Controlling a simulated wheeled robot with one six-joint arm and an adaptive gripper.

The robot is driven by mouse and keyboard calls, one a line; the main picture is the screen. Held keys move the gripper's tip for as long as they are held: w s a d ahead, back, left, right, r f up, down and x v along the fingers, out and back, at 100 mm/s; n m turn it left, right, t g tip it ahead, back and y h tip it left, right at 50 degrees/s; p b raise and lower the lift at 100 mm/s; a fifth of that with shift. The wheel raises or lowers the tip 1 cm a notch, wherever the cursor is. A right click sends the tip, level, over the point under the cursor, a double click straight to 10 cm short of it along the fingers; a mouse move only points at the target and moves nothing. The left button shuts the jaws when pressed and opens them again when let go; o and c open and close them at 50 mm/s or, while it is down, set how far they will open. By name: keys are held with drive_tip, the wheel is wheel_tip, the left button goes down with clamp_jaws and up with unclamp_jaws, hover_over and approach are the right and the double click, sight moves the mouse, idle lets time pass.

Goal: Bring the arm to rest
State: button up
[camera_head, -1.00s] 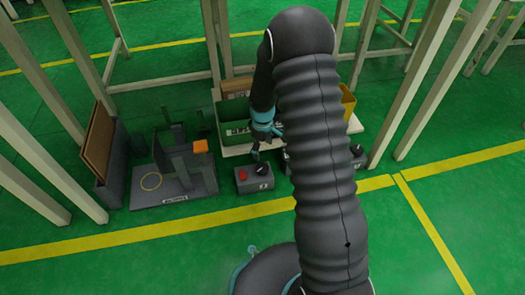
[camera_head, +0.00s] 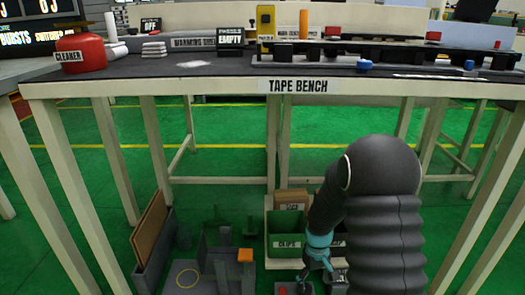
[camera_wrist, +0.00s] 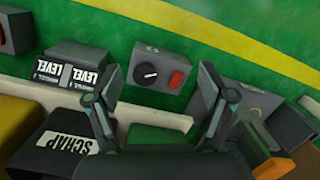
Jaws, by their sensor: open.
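My gripper (camera_head: 318,268) hangs low under the bench in the head view, in front of the bins. In the wrist view my gripper (camera_wrist: 160,95) has its two fingers spread apart with nothing between them. Beyond the fingertips is a small grey control box (camera_wrist: 160,72) with a black knob and a red button. My arm covers part of the bins in the head view.
The tape bench (camera_head: 400,88) stands above the low area, with a red cleaner can (camera_head: 80,52) on top. A green clips bin (camera_head: 285,245), a scrap bin (camera_wrist: 62,140) and a grey fixture with an orange block (camera_head: 245,255) stand below. Bench legs flank the arm.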

drive_tip(key=s+r+m+t+p, duration=0.1)
drive_tip(key=s+r+t+p, duration=0.1)
drive_tip(key=s+r, duration=0.5)
drive_tip(key=s+r+m+t+p, duration=0.1)
drive_tip(key=s+r+t+p, duration=0.2)
drive_tip(key=r, duration=1.7)
drive_tip(key=s+r+m+t+p, duration=0.2)
drive_tip(key=s+r+p, duration=0.3)
drive_tip(key=s+r, duration=0.7)
drive_tip(key=shift+r+t, duration=0.3)
drive_tip(key=shift+r, duration=0.65)
